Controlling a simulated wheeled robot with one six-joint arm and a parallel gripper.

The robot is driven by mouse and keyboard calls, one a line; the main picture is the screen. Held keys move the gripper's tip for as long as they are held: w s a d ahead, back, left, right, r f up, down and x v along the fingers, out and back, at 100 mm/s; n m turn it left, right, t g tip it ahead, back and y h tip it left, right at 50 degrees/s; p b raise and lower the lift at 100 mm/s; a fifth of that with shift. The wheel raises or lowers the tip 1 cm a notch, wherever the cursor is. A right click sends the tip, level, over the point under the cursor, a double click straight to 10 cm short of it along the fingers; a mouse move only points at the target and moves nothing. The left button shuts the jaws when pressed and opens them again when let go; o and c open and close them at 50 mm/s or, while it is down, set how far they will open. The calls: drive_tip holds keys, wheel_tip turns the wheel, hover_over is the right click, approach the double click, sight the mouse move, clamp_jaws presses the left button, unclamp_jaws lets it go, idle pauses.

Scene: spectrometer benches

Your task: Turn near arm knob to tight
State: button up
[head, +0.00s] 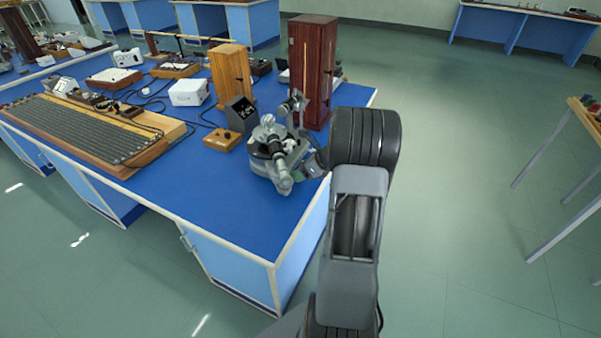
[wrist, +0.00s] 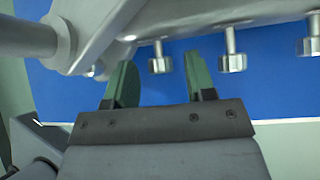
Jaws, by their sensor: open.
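The spectrometer (head: 268,147), a grey metal instrument with a round base and tubes, stands near the right corner of the blue bench. In the wrist view its grey metal arm (wrist: 110,25) crosses the top, with small silver knobs hanging below. One knob (wrist: 160,63) shows just beyond and between my fingertips. A second knob (wrist: 232,62) is right of the right finger, and a third knob (wrist: 309,46) is at the right edge. I cannot tell which is the near arm knob. My gripper (wrist: 160,72) is open, with green fingers apart and nothing visibly held. In the head view my arm mostly hides it.
A dark wooden cabinet (head: 312,70) and a lighter wooden box (head: 231,75) stand behind the spectrometer. A small black box (head: 240,113) and a wooden block (head: 222,140) are to its left. The bench front (head: 215,205) is clear.

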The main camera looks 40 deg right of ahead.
drive_tip(key=shift+w+f, duration=0.1)
drive_tip(key=shift+f, duration=0.05)
drive_tip(key=shift+c, duration=0.5)
drive_tip(key=c, duration=0.8)
